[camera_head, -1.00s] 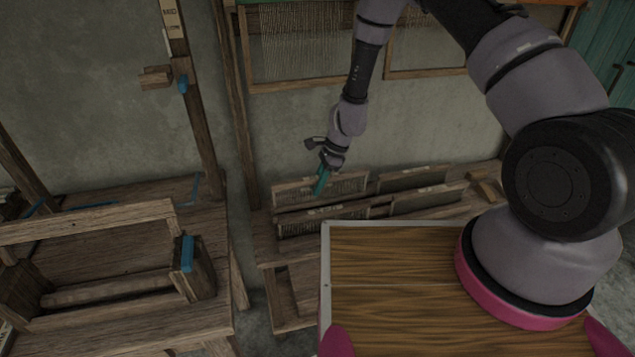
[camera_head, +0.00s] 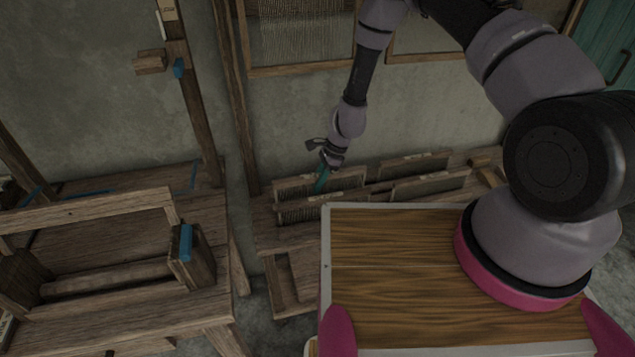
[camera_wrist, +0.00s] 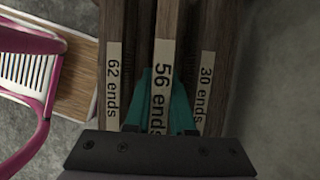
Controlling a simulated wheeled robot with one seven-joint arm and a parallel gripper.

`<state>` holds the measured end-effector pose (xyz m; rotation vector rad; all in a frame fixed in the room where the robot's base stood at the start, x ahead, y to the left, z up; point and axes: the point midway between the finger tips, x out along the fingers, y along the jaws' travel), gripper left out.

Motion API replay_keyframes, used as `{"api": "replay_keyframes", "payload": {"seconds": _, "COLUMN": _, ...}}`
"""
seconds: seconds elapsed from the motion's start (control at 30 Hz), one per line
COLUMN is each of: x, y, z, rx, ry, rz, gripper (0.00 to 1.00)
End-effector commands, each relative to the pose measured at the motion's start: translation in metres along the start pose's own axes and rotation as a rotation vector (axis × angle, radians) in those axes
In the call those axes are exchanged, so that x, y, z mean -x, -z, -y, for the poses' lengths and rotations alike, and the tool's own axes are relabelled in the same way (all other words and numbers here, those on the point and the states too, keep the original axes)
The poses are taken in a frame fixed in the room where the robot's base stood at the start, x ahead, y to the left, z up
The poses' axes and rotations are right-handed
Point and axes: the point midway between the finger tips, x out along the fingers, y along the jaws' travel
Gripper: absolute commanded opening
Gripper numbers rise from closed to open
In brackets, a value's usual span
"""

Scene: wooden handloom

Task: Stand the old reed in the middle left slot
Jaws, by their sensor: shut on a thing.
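My gripper (camera_head: 321,184) has teal fingers and points down into the left part of the reed rack (camera_head: 262,207). In the wrist view the fingers (camera_wrist: 160,112) are shut on the top of a wooden reed labelled "56 ends" (camera_wrist: 166,60). This held reed is the middle one of three side by side. The fingers hide part of the held reed. Its lower edge is hidden, so I cannot tell whether it is seated.
More reeds stand in the rack's right half, one at the back (camera_head: 413,166) and one in front (camera_head: 430,185). A wooden loom (camera_head: 100,270) stands on the left. My wood-topped base is close in front of the rack. The wall is close behind.

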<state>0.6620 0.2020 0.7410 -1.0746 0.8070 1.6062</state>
Motion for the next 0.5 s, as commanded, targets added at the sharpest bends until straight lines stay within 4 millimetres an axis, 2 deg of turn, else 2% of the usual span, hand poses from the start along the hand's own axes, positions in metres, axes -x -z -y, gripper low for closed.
{"api": "replay_keyframes", "payload": {"seconds": 0.5, "x": -0.027, "y": 0.011, "z": 0.0, "rx": -0.001, "ry": -0.001, "rz": 0.001, "gripper": 0.0}}
